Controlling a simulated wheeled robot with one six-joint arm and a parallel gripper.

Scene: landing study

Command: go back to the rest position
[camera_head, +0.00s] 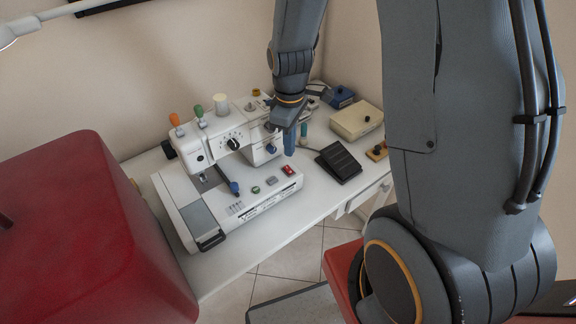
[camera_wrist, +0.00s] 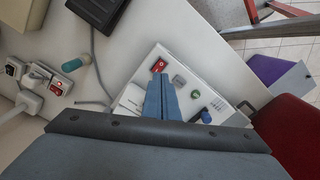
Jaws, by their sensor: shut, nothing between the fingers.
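My gripper (camera_head: 289,138) is shut and empty, with its blue fingers pointing down above the right end of the white sewing machine (camera_head: 215,200). In the wrist view my closed fingers (camera_wrist: 161,98) lie in front of the machine's base (camera_wrist: 140,70), beside a red switch (camera_wrist: 159,65). I cannot tell the exact gap between the fingertips and the machine. My arm comes down from the top of the head view and covers part of the back of the table.
A black foot pedal (camera_head: 338,162) and a beige box (camera_head: 356,119) stand on the white table (camera_head: 225,268) to the right. A blue box (camera_head: 338,97) is behind. A power strip (camera_wrist: 55,88) shows in the wrist view. A large red chair (camera_head: 90,235) fills the left front.

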